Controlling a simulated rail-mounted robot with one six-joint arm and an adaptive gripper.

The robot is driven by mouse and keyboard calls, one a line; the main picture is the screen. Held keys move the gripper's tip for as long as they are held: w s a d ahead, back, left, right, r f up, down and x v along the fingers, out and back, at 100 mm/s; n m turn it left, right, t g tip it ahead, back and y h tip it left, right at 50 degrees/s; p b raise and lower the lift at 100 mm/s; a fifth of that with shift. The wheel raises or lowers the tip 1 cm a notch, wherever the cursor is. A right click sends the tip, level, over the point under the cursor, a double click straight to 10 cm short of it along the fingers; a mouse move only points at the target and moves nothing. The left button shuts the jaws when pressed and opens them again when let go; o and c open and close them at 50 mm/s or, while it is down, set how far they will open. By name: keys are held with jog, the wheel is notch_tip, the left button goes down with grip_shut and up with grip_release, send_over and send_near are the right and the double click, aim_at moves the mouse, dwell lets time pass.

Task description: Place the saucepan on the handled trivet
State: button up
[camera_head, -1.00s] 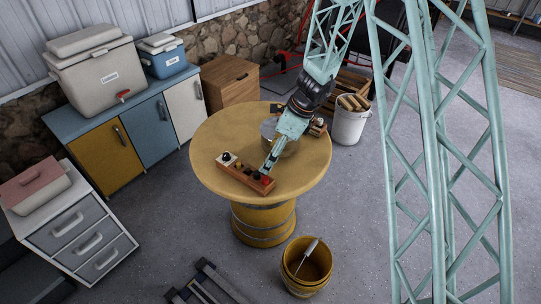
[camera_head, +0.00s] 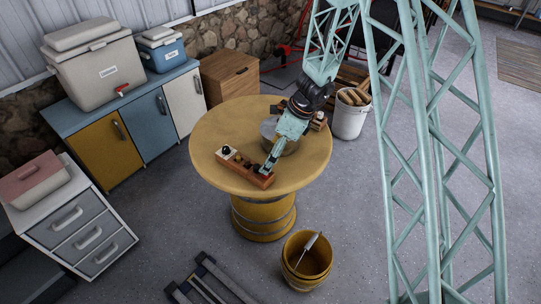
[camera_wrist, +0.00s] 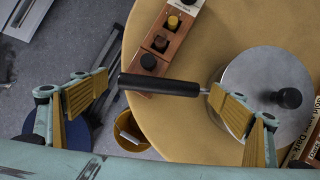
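The saucepan (camera_wrist: 243,68) is a grey metal pan with a lid, a black lid knob and a long black handle. It stands on the round yellow table, and in the head view my arm partly covers the saucepan (camera_head: 269,128). My gripper (camera_wrist: 160,87) is open. Its yellow-padded fingers are wide apart, one beyond the handle's free end and one over the handle's root and the pan's near edge. In the head view my gripper (camera_head: 266,169) is above the table near the wooden rack. I cannot make out the handled trivet in either view.
A wooden rack (camera_head: 243,166) with several dark and coloured knobs or jars lies along the near table edge (camera_head: 205,168), close to the handle. Wooden and printed items (camera_wrist: 304,152) lie beside the pan. A yellow bucket (camera_head: 307,258) stands on the floor. The right tabletop is clear.

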jog(key=shift+r, duration=0.2)
jog(key=p+v, duration=0.3)
jog(key=v, duration=0.8)
jog(key=shift+d+r, duration=0.15)
jog(key=shift+r, duration=0.15)
jog(key=shift+s+r, duration=0.1)
jog(key=shift+r, duration=0.05)
dwell(0.7)
jog(key=s+d+r+n+t+h, duration=0.1)
jog(key=s+r+n, duration=0.5)
jog(key=s+r, duration=0.5)
jog(key=s+d+r+n, duration=0.1)
jog(key=s+r+n, duration=0.5)
jog(key=r, duration=0.9)
jog(key=s+d+r+n+h, duration=0.1)
jog(key=s+d+r+n, duration=0.1)
jog(key=s, duration=0.7)
jog(key=s+d+r+n+t+h, duration=0.1)
jog(key=s+d+r+n, duration=0.2)
jog(key=s, duration=0.6)
jog(key=s+d+r+n+t+h, duration=0.1)
jog(key=s+d+r+n, duration=0.2)
jog(key=s, duration=0.6)
jog(key=shift+d+r+n+h, duration=0.3)
jog(key=shift+r+n, duration=0.25)
jog(key=shift+n, duration=0.55)
